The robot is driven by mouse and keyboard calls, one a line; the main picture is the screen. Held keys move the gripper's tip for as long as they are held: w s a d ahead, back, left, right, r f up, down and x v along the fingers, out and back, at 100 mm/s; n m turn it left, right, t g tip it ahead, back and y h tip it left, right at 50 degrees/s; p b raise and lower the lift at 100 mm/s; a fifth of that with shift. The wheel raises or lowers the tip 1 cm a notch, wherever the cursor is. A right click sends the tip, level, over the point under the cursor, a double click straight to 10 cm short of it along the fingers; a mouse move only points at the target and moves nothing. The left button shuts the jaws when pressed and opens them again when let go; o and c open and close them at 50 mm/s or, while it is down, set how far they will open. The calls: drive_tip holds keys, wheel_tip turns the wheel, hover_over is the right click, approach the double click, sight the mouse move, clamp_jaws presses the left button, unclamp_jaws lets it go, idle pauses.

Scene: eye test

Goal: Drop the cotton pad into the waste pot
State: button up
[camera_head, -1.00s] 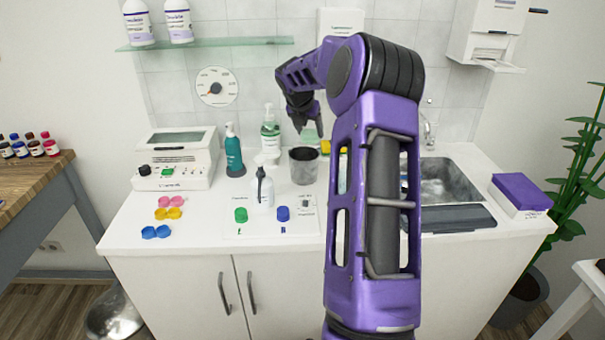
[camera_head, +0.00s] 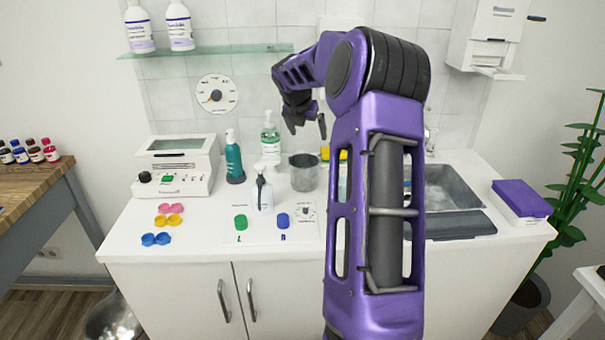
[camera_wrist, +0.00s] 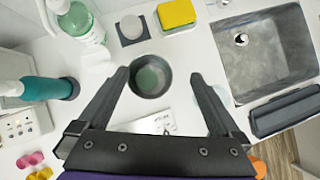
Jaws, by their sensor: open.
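The waste pot (camera_head: 304,177) is a grey, open-topped cup standing on the white counter, and it also shows in the wrist view (camera_wrist: 151,94). A pale greenish round thing, which looks like the cotton pad (camera_wrist: 149,77), lies inside the pot, within its rim. In the head view the pot's wall hides it. My gripper (camera_head: 308,132) is open and empty above the pot. In the wrist view its two fingers (camera_wrist: 159,76) are spread on either side of the pot, with nothing between them.
The sink (camera_head: 446,187) is to the right.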

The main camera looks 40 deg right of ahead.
drive_tip(key=p+v, duration=0.1)
drive_tip(key=v, duration=1.3)
drive_tip(key=shift+r, duration=0.15)
